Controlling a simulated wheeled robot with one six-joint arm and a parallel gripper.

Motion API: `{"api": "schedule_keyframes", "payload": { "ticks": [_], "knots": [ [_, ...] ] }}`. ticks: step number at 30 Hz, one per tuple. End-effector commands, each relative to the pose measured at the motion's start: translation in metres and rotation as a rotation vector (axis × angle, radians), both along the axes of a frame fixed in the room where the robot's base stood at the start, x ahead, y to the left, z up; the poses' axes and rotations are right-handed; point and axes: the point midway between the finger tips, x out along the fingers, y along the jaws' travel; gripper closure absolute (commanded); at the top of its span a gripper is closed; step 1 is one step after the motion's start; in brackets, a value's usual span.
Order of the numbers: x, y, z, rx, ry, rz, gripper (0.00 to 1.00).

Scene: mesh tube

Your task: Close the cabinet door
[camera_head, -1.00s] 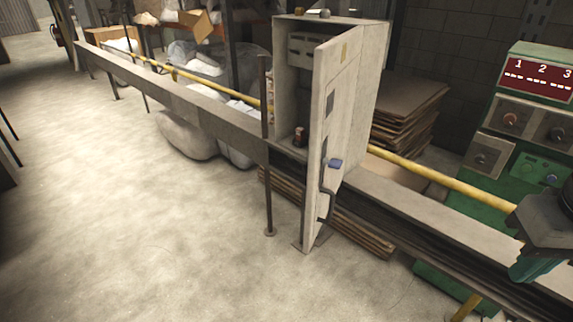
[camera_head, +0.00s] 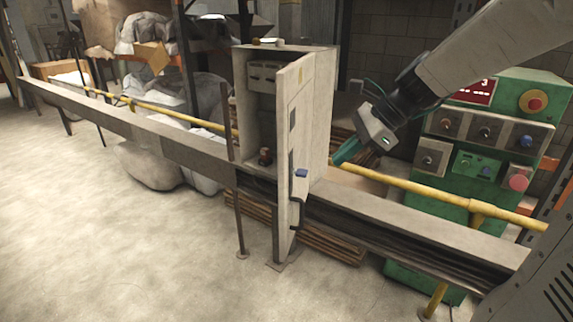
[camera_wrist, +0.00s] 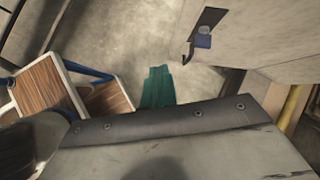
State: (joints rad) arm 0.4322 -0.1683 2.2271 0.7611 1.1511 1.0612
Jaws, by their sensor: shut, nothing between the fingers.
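The grey cabinet (camera_head: 322,110) stands upright at the middle of the long rail. Its door (camera_head: 294,140) is swung open toward the camera, showing the dark interior with a small reddish-brown item inside. The door carries a blue latch (camera_head: 301,173) and a dark handle below it. In the wrist view the door (camera_wrist: 255,35) is at upper right with its blue latch (camera_wrist: 203,41). The fingers (camera_wrist: 159,85) also show in the wrist view, left of the door and apart from the latch in the picture.
A long grey rail (camera_head: 400,225) runs both ways from the cabinet, with a yellow pipe (camera_head: 400,184) behind it. A green control panel (camera_head: 480,150) stands at right. Wood-topped furniture (camera_wrist: 50,85) shows in the wrist view. The floor (camera_head: 130,235) at front left is clear.

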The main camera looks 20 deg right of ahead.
Motion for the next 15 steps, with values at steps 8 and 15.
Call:
{"api": "schedule_keyframes", "payload": {
  "ticks": [8, 15],
  "knots": [
    [0.04, -0.028, -0.006, 0.174, 0.086, -0.269, 1.0],
    [0.055, -0.003, -0.034, 0.175, 0.089, -0.264, 1.0]
  ]
}}
